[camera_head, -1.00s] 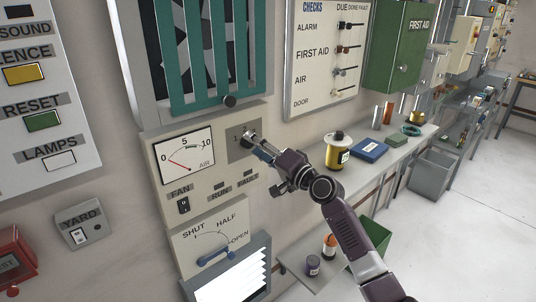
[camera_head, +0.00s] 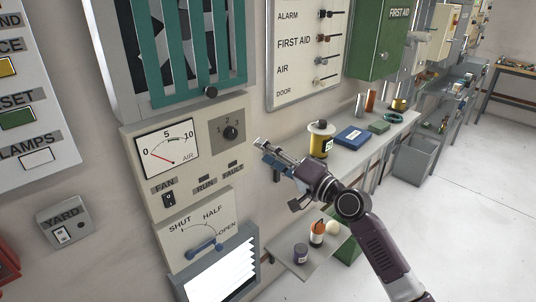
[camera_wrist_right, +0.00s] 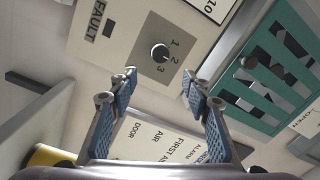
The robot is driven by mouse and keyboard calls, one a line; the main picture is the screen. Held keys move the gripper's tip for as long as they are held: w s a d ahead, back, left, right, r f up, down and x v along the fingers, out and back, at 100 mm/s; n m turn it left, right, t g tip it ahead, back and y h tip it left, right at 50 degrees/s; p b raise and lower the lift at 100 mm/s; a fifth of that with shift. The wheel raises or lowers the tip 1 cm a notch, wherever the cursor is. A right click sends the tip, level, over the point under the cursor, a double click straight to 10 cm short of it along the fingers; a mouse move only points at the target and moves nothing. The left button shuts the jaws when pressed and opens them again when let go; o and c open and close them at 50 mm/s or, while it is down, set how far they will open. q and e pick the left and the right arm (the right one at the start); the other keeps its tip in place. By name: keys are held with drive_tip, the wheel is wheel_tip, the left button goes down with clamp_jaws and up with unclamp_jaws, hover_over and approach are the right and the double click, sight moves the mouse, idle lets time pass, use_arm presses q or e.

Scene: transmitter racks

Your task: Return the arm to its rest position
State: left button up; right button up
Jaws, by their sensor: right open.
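My right gripper (camera_head: 264,152) is open and empty in the head view, in front of the wall just right of the fan panel. In the wrist view its two blue-padded fingers (camera_wrist_right: 157,84) stand apart with nothing between them. The black rotary knob (camera_head: 230,132), marked 1, 2, 3 on a grey plate, is uncovered to the left of the fingertips. It also shows in the wrist view (camera_wrist_right: 160,53), beyond the fingertips and apart from them. My right arm reaches up from the lower right. My left gripper is not in view.
A shelf (camera_head: 345,160) at right holds a yellow canister (camera_head: 321,140), a blue box (camera_head: 352,136) and other small items. A lower shelf (camera_head: 296,268) carries small containers. A louvre lever (camera_head: 205,246) sits below the fan panel (camera_head: 190,108).

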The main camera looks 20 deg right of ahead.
drive_tip(key=s+d+f+g+h, duration=0.1)
drive_tip(key=d+f+g+h, duration=0.1)
drive_tip(key=f, duration=1.2)
drive_tip(key=s+d+f+g+h, duration=0.1)
drive_tip(key=d+f+g+h, duration=0.1)
drive_tip(key=f, duration=1.1)
drive_tip(key=s+f+n+g+h, duration=0.1)
drive_tip(key=s+f, duration=0.3)
drive_tip(key=f, duration=0.3)
drive_tip(key=s+f+n+g, duration=0.15)
drive_tip(key=s+f, duration=0.25)
drive_tip(key=f, duration=0.4)
drive_tip(key=s+f+g+h, duration=0.1)
drive_tip(key=s+f, duration=0.3)
drive_tip(key=f, duration=0.3)
drive_tip(key=s+a+f+n+g, duration=0.3)
drive_tip(key=s+f+n+g, duration=0.15)
drive_tip(key=s+f, duration=1.35)
drive_tip(key=s+a+f+n+g, duration=0.1)
drive_tip(key=s+f, duration=0.1)
drive_tip(key=s, duration=0.6)
drive_tip(key=s+a+f+n+g, duration=0.1)
drive_tip(key=s+a+f, duration=0.1)
drive_tip(key=s, duration=0.7)
drive_tip(key=s+a+f+n+g+h+b, duration=0.1)
drive_tip(key=s+a+f+n+g, duration=0.1)
drive_tip(key=s, duration=0.7)
drive_tip(key=shift+s+a+f, duration=0.15)
drive_tip(key=shift+s+f, duration=0.05)
drive_tip(key=shift+f, duration=0.35)
